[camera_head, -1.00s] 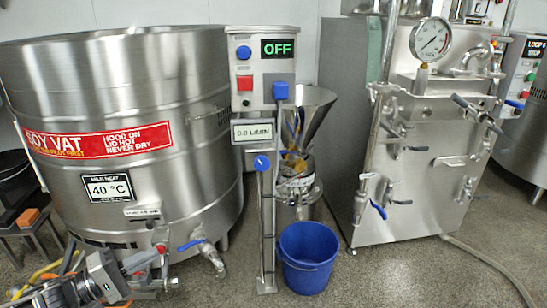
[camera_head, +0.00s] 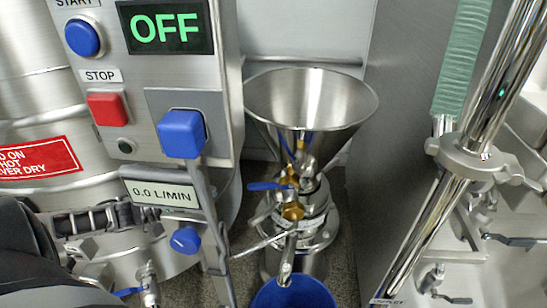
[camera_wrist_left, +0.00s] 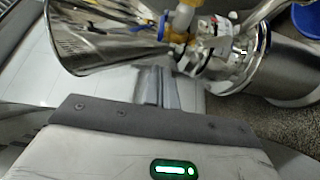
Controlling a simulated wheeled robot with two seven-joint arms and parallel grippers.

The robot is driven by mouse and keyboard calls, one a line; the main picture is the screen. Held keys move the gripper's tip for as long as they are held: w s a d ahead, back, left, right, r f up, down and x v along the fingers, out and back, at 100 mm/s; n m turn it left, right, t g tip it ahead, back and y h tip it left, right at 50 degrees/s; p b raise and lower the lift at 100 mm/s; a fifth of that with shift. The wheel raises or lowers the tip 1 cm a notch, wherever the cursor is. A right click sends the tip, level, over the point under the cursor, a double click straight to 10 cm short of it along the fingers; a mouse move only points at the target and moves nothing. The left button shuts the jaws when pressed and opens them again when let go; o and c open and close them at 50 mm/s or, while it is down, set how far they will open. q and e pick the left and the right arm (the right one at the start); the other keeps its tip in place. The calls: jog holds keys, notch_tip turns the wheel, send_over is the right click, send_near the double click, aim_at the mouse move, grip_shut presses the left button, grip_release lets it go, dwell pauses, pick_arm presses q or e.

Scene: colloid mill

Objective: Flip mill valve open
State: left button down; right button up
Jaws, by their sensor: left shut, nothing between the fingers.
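The colloid mill (camera_head: 300,240) stands on the floor beyond the control panel, with a steel funnel hopper (camera_head: 312,100) on top. Its brass valve (camera_head: 291,183) sits under the hopper and has a blue lever (camera_head: 268,186) pointing left. In the left wrist view my gripper (camera_wrist_left: 157,88) is shut and empty, just below the hopper (camera_wrist_left: 105,40). The brass valve (camera_wrist_left: 182,22) and blue lever (camera_wrist_left: 162,28) show beyond its fingertips.
The control panel (camera_head: 150,75) reads OFF and stands between my left arm and the mill, above a flow display (camera_head: 160,192) and blue knob (camera_head: 185,240). A blue bucket (camera_head: 295,295) stands under the mill outlet. A steel pipe (camera_head: 415,235) crosses at right.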

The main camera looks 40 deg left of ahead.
aim_at(262, 186)
pick_arm(q)
jog(key=b+x, duration=0.3)
jog(key=x, duration=0.7)
jog(key=shift+b, duration=0.4)
pick_arm(e)
jog(key=shift+w+a+r+m+t+y, duration=0.2)
jog(key=shift+a+r+m+t+y, duration=0.45)
jog(key=shift+r+y, duration=0.2)
jog(key=shift+d, duration=0.1)
